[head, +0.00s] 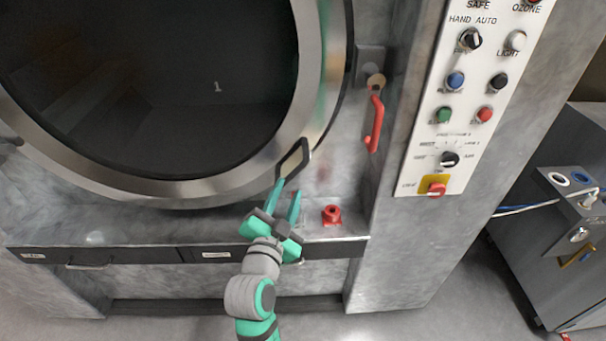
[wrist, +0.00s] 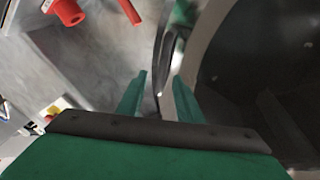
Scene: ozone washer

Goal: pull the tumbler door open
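The tumbler door (head: 205,190) is a large round door with a metal ring and dark glass, filling the upper left of the head view. It appears closed. Its handle (head: 293,158) is a dark-edged loop at the ring's lower right. My gripper (head: 284,188) is just below the handle, with its green fingers apart. In the wrist view my gripper (wrist: 158,90) is also open, and the door ring (wrist: 212,30) lies to the right. The handle (wrist: 163,62) shows near the fingertips; I cannot tell whether the fingers touch it.
A red lever (head: 375,124) and a red knob (head: 332,214) are right of the door. A white control panel (head: 468,100) is farther right. A ledge with drawers (head: 100,256) runs below the door. A grey cabinet (head: 550,240) stands at the far right, with open floor before it.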

